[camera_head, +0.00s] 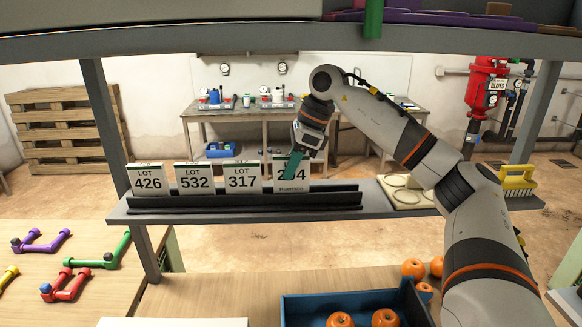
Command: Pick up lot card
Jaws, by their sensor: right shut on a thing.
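Several white lot cards stand in a row in the dark rack (240,202) on the shelf. From the left they read LOT 426 (148,179), LOT 532 (194,178) and LOT 317 (242,178). A further card (292,185) at the right starts with 2 and ends with 4. Its middle digit and heading are partly hidden by my right gripper (293,170). My right gripper reaches down from above and is shut on this card's upper part. The card stands upright, its lower edge at the rack. My left gripper is not in view.
A pale tray with round recesses (408,199) and a yellow brush (517,178) sit on the shelf at right. Below are a blue crate (296,309) with orange round items and coloured pipe pieces (103,253). The rack's right part is empty.

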